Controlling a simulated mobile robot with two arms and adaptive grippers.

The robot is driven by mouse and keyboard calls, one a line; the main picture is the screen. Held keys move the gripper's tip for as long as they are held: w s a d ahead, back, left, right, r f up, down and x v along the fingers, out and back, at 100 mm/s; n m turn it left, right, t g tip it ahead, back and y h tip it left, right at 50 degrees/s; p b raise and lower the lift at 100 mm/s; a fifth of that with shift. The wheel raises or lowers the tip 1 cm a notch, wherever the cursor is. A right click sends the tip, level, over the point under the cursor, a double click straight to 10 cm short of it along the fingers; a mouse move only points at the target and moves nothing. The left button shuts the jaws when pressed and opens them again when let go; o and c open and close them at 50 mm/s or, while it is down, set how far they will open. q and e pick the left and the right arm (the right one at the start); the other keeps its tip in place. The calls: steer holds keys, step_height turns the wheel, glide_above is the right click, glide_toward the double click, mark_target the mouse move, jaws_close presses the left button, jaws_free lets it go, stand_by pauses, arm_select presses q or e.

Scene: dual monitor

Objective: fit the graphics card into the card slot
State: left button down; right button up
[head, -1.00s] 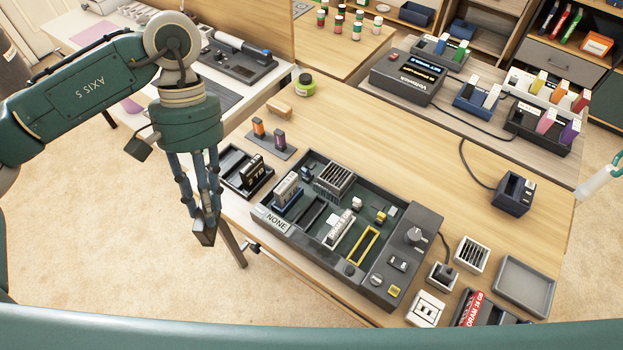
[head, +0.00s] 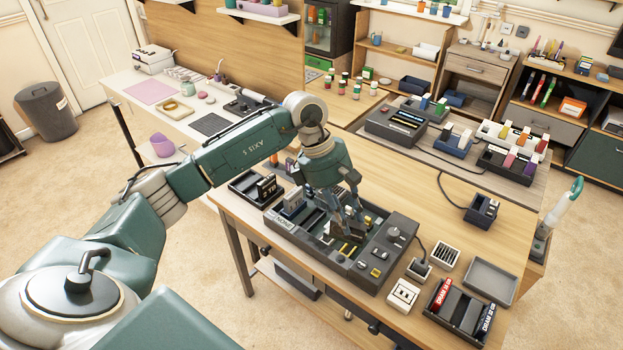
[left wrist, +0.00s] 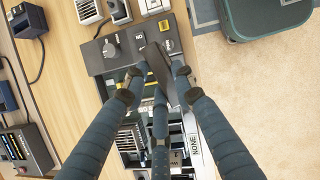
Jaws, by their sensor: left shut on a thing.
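My left gripper (head: 346,226) is shut on the graphics card, a dark grey slab (left wrist: 158,64) that shows between the fingertips in the left wrist view. In the head view the fingers largely hide the card. The gripper is over the open dark board case (head: 385,268), near its control panel. The yellow-edged card slot (head: 347,249) lies in the case, beside and below the fingertips, partly hidden by them. I cannot tell whether the card touches the slot. My right gripper is not in view.
The case holds upright modules and a NONE label (head: 284,222). A drive holder (head: 243,190) stands left of it. A socket block (head: 403,294), RAM tray (head: 478,335), vented block (head: 445,257) and empty grey tray (head: 491,281) stand to the right. Bare wood lies behind the case.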

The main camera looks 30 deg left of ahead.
arm_select(q)
steer(key=w+a+f+n+t+y+p, duration=0.1)
steer(key=w+a+n+t+y, duration=0.15)
steer(key=a+n, duration=0.55)
steer(key=w+a+f+n+t+y+p, duration=0.1)
steer(key=w+a+n+y, duration=0.1)
steer(key=w+a+n, duration=0.35)
step_height(320, 180, down, 6)
steer(key=s+a+n+b, duration=0.1)
steer(key=b, duration=0.4)
steer(key=shift+s+a, duration=0.25)
steer(key=shift+s, duration=0.05)
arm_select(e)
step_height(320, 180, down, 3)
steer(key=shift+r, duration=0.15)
arm_select(q)
steer(key=shift+n, duration=0.25)
steer(key=shift+b, duration=0.35)
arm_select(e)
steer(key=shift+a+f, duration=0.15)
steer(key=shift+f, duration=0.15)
